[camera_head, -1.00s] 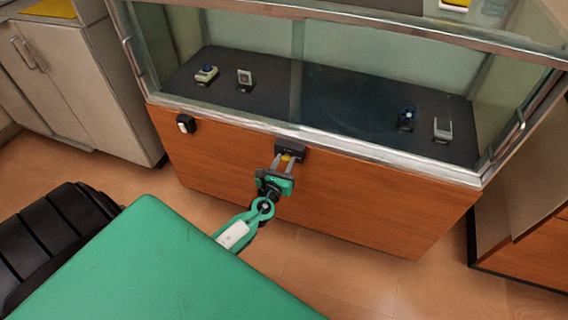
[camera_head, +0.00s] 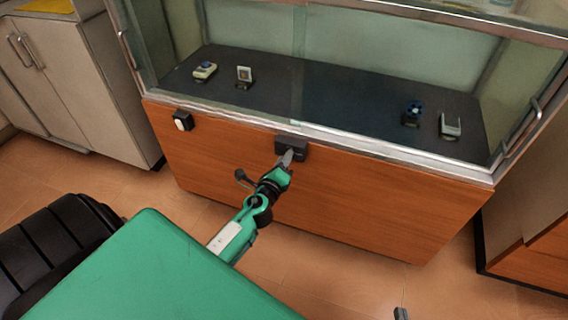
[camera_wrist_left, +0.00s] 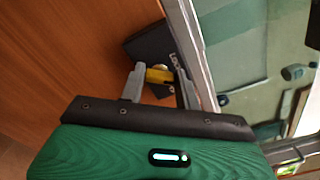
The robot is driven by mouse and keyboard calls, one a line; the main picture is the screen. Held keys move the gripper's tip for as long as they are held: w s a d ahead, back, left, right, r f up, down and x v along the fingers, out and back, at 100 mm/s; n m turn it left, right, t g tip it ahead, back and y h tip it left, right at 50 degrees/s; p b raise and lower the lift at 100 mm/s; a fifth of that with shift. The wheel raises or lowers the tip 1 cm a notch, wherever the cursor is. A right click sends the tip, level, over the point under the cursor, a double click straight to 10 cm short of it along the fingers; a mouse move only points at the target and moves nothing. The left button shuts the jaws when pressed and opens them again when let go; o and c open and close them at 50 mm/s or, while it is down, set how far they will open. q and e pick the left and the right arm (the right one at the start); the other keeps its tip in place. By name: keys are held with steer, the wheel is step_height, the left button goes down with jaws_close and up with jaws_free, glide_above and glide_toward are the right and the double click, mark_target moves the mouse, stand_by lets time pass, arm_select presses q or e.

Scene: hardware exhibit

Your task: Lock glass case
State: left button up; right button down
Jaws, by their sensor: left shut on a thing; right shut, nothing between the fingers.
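The glass case (camera_head: 398,142) stands ahead, with a wooden front below its glass. A black lock box (camera_head: 297,148) sits on this front, under the metal rim. It shows in the left wrist view (camera_wrist_left: 146,42) with lettering on it. My left gripper (camera_head: 288,157) reaches the box and is shut on a small yellow key-like piece (camera_wrist_left: 158,75) at the lock's face. In the head view the fingers are seen edge-on and hide the yellow piece. The tip of my right gripper (camera_head: 400,313) just shows at the bottom edge, shut and empty.
A small black-and-white box (camera_head: 182,121) is on the wooden front to the left. Several small exhibits stand on the dark shelf (camera_head: 320,105) behind the glass. A grey cabinet (camera_head: 75,85) stands at left. The floor at lower right is clear.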

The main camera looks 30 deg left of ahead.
arm_select(q)
steer(key=shift+f+n+b, duration=0.15)
steer(key=shift+n+b, duration=0.35)
steer(key=shift+n, duration=3.1)
arm_select(e)
steer(key=shift+w+d+r+t+y, duration=0.1)
steer(key=shift+w+r+t, duration=0.35)
steer(key=shift+r, duration=0.2)
steer(key=shift+w+d+r+t+y, duration=0.1)
steer(key=shift+w+r+t, duration=0.2)
steer(key=shift+r+t, duration=0.3)
steer(key=shift+w+r+t+y, duration=0.1)
steer(key=shift+w+r+t, duration=0.35)
steer(key=shift+r, duration=0.2)
arm_select(q)
steer(key=o, duration=1)
steer(key=shift+s, duration=0.1)
steer(key=v, duration=1.3)
steer(key=shift+s, duration=0.35)
arm_select(e)
steer(key=shift+r, duration=0.1)
